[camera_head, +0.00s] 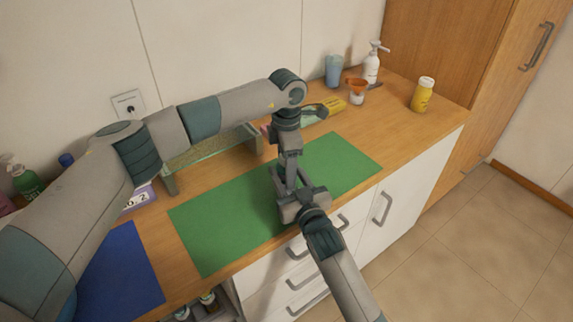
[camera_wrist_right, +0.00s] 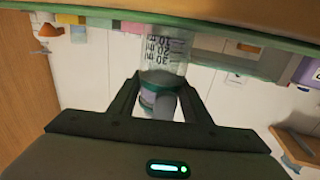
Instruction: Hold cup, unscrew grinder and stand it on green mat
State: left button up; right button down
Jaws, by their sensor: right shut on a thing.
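A clear graduated cup (camera_wrist_right: 163,58) with printed ml marks is between the fingers of my right gripper (camera_wrist_right: 160,88) in the right wrist view. My left gripper (camera_head: 287,180) points down from above, close to the right one. Its fingertips are hard to make out, and the cup and grinder are hidden there by the grippers.
At the back right stand a blue cup (camera_head: 334,71), a white pump bottle (camera_head: 371,68), an orange funnel (camera_head: 357,84) and a yellow bottle (camera_head: 422,95). A blue mat (camera_head: 118,275) lies at the left. The green mat's left part is bare.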

pick_arm(q)
jog(key=c, duration=1.1)
jog(key=shift+o, duration=0.2)
jog(key=n, duration=0.4)
pick_arm(e)
jog(key=shift+f, duration=0.1)
pick_arm(q)
jog(key=o, duration=1.2)
jog(key=shift+c, duration=0.2)
jog(key=shift+r, duration=0.1)
